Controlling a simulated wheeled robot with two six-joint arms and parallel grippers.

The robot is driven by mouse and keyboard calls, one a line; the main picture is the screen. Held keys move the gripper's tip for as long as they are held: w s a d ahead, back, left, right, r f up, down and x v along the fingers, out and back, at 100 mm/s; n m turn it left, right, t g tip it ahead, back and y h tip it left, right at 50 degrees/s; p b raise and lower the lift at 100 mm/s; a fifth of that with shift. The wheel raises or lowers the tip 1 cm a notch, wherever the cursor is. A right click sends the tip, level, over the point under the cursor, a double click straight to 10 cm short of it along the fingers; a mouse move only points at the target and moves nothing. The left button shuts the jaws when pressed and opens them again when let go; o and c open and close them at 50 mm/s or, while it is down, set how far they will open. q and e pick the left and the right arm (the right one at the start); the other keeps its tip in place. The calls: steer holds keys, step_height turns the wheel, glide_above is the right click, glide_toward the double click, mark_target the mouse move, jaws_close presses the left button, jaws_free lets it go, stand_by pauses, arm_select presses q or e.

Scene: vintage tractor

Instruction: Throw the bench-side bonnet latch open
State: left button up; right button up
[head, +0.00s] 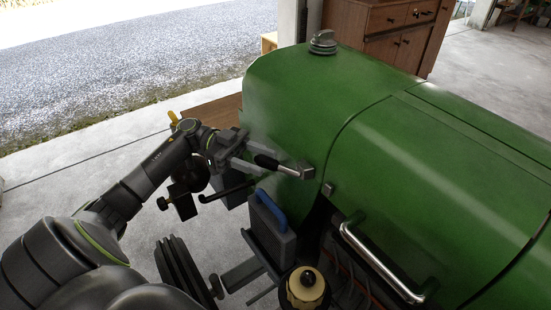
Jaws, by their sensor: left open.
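The green tractor bonnet (400,150) fills the right half of the head view. A latch (298,170) sits on its near left side, with a metal block on the bonnet and a dark-gripped lever (266,161) pointing left. A small metal catch piece (328,188) lies just right of the block. My left gripper (256,157) is open at the lever, its fingers close around the dark grip. Whether they touch it I cannot tell. My right gripper is not in view.
A chrome handle (375,262) runs along the bonnet's lower side. Below the latch are a dark box with a blue handle (270,209) and a cream-and-black cap (305,287). A filler cap (322,42) tops the bonnet. A wooden cabinet (385,48) stands behind.

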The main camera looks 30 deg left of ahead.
mark_target(274, 161)
arm_select(q)
steer(key=shift+w+d+p, duration=0.2)
steer(key=shift+d+p, duration=0.15)
steer(key=shift+d, duration=0.65)
steer(key=shift+w+d+p, duration=0.2)
steer(key=shift+d+p, duration=0.1)
steer(key=shift+d, duration=0.65)
steer(key=shift+f, duration=0.1)
steer(key=shift+c, duration=0.5)
jaws_close()
